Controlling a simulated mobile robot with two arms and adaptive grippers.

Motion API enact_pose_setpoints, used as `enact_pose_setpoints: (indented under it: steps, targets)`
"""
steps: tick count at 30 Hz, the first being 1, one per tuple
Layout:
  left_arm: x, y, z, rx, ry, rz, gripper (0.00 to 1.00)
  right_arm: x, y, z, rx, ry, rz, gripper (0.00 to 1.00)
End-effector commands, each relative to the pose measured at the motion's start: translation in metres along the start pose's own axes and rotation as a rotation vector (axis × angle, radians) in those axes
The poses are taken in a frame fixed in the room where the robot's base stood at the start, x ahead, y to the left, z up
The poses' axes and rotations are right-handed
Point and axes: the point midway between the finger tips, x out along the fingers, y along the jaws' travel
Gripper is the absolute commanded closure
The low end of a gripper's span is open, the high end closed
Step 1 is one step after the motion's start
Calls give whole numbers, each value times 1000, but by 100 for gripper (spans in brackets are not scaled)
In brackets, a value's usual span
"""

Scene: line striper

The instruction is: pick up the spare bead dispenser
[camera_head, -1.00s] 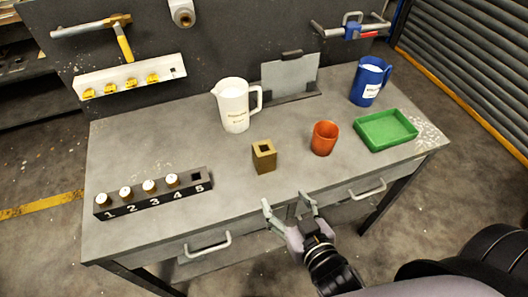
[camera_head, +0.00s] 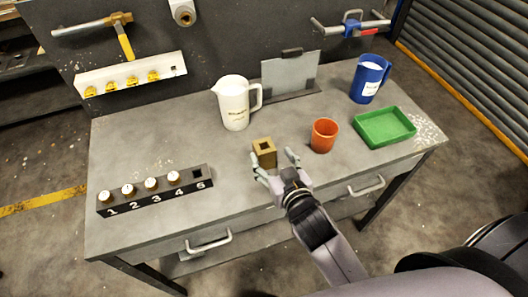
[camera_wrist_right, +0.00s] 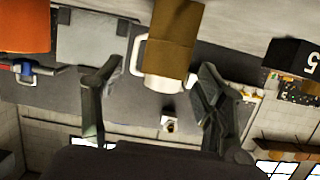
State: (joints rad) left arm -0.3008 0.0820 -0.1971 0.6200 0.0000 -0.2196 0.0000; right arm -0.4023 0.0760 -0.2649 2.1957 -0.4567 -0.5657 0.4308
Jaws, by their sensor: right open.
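The spare bead dispenser appears to be the small tan-gold block with a square opening on top (camera_head: 264,153). It stands upright near the front middle of the bench. My right gripper (camera_head: 273,162) is open right at its front side, one finger on each side of its near end. In the right wrist view the block (camera_wrist_right: 173,42) shows upside down between the open fingers (camera_wrist_right: 160,70), with a gap visible on both sides. I cannot tell whether a finger touches it. My left gripper is not in view.
An orange cup (camera_head: 324,135) stands close to the right of the gripper, and a green tray (camera_head: 384,128) beyond it. A white pitcher (camera_head: 234,103) stands behind the block. A blue jug (camera_head: 369,79) is at back right. A numbered rack (camera_head: 155,195) with white-capped bottles is at left.

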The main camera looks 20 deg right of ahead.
Motion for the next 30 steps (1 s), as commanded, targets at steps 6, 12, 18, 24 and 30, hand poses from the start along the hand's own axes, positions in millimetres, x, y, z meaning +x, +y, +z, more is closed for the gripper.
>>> enact_pose_setpoints:
  steps: [6, 12, 18, 24, 30]
  targets:
    - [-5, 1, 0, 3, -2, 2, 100, 14, -2, 0, 0, 1, 0, 35]
    - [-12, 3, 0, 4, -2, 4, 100, 42, -6, 4, -2, 2, 0, 35]
    - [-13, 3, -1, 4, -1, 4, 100, 56, -5, 5, 0, 1, 0, 35]
    - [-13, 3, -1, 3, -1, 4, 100, 56, -5, 6, 0, 1, 0, 35]
    - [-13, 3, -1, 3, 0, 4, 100, 56, -5, 6, 0, 0, 0, 48]
